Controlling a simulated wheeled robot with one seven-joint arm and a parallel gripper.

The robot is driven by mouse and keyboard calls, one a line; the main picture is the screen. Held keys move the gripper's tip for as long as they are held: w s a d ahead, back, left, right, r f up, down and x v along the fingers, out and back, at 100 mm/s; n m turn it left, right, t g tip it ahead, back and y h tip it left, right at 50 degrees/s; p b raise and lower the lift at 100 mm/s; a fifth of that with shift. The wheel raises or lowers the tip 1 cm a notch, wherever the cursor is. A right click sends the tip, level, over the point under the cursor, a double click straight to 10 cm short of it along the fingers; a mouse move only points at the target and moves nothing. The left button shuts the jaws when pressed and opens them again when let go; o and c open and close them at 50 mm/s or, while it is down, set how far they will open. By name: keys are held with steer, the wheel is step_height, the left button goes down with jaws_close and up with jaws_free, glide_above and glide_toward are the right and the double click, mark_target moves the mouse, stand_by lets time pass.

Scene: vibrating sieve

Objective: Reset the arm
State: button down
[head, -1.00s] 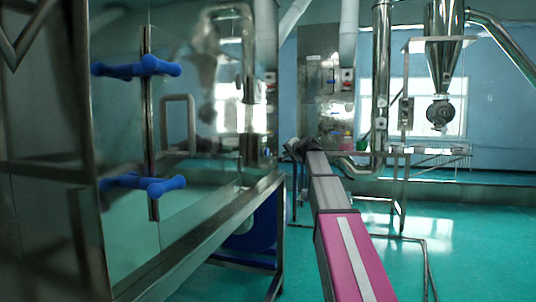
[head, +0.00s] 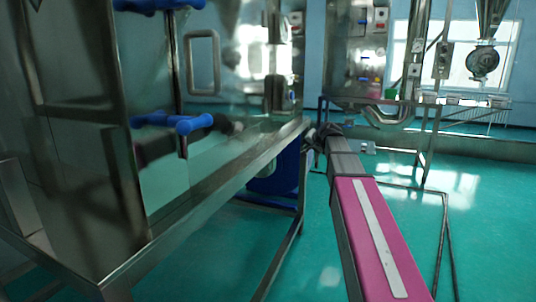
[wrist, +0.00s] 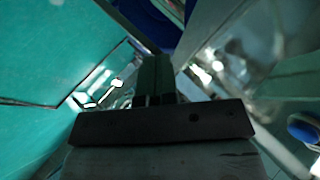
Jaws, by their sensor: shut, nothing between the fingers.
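My arm reaches forward from the lower right of the head view, with a pink cover and a grey section beyond it. My gripper is at its far end, dark and small in the head view (head: 326,133), close to the right end of the steel frame. In the wrist view my gripper (wrist: 155,65) shows as dark fingers together, shut and empty. No object is held.
A steel cabinet with blue handles (head: 172,122) stands at left on a steel frame (head: 215,190). A blue drum (head: 275,170) is beneath it. Steel piping (head: 412,70) stands at the back right. Green floor (head: 490,230) is open at right.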

steer(key=s+a+f+n+g+h, duration=0.1)
steer(key=s+f+g, duration=0.2)
steer(key=s+f, duration=0.7)
steer(key=s+f+n+g+h, duration=0.1)
steer(key=s+f+n+g, duration=0.35)
steer(key=f, duration=1.05)
steer(key=s+f+g+h, duration=0.1)
steer(key=s+f, duration=0.5)
steer(key=s, duration=0.3)
steer(key=s+d+f+g+h, duration=0.1)
steer(key=s+f, duration=0.6)
steer(key=s, duration=0.3)
steer(key=shift+s+g+h, duration=0.2)
steer(key=shift+g+h, duration=0.15)
steer(key=shift+h, duration=0.05)
steer(key=shift+m, duration=0.25)
